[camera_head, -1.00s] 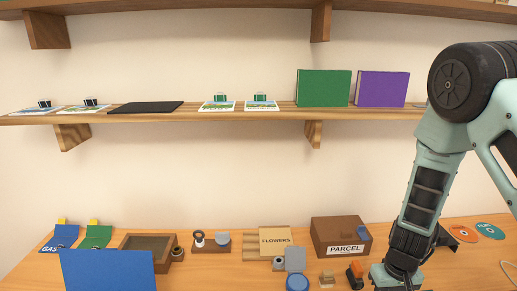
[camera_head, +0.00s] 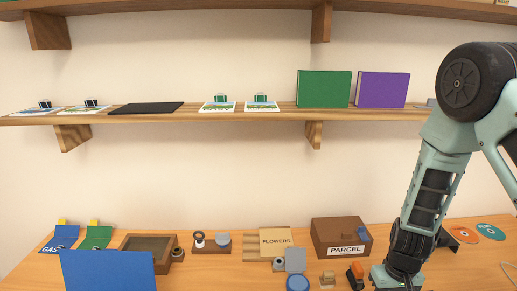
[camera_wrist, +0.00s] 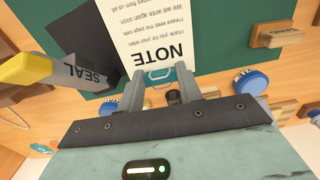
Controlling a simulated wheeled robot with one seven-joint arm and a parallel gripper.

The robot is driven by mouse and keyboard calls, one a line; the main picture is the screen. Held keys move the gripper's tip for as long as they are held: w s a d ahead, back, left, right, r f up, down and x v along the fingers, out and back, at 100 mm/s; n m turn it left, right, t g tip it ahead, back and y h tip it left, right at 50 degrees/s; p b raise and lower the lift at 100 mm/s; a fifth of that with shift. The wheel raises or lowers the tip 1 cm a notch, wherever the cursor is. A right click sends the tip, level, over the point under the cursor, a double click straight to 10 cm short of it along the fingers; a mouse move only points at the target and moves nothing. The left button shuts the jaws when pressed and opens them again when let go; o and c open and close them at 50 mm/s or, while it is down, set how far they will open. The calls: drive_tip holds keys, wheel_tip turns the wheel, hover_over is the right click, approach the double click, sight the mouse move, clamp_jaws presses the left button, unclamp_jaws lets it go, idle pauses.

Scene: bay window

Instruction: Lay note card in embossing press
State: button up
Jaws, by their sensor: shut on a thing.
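In the wrist view, the white note card (camera_wrist: 168,32) with the printed word NOTE lies over a dark green surface (camera_wrist: 225,35), with a teal clip (camera_wrist: 157,77) at its near edge. My gripper (camera_wrist: 160,88) is shut on this clip. A grey bar marked SEAL with a yellow end (camera_wrist: 28,68) sits left of the card, above a dark grey plate (camera_wrist: 70,35); it may be part of the embossing press, but I cannot tell. Whether the card touches the surface below is unclear. In the head view, my gripper and the card are out of sight below the frame.
A blue round item (camera_wrist: 250,82) and wooden blocks (camera_wrist: 280,38) lie right of the card. In the head view, a PARCEL box (camera_head: 341,236), a FLOWERS block (camera_head: 275,241) and a wooden tray (camera_head: 127,242) stand along the back. A shelf (camera_head: 230,116) runs above the table.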

drive_tip(key=w+f+b, duration=0.1)
drive_tip(key=b, duration=0.4)
drive_tip(key=shift+a+f+b, duration=0.1)
drive_tip(key=shift+a+b, duration=0.05)
drive_tip(key=shift+b, duration=0.2)
drive_tip(key=b, duration=0.2)
drive_tip(key=shift+w+a+b, duration=0.1)
drive_tip(key=shift+w+b, duration=0.05)
drive_tip(key=shift+b, duration=0.15)
drive_tip(key=shift+r+b, duration=0.25)
drive_tip(key=shift+b, duration=0.4)
drive_tip(key=shift+f, duration=4.8)
drive_tip(key=shift+f, duration=0.2)
drive_tip(key=o, duration=1)
drive_tip(key=shift+o, duration=0.2)
drive_tip(key=shift+r, duration=0.15)
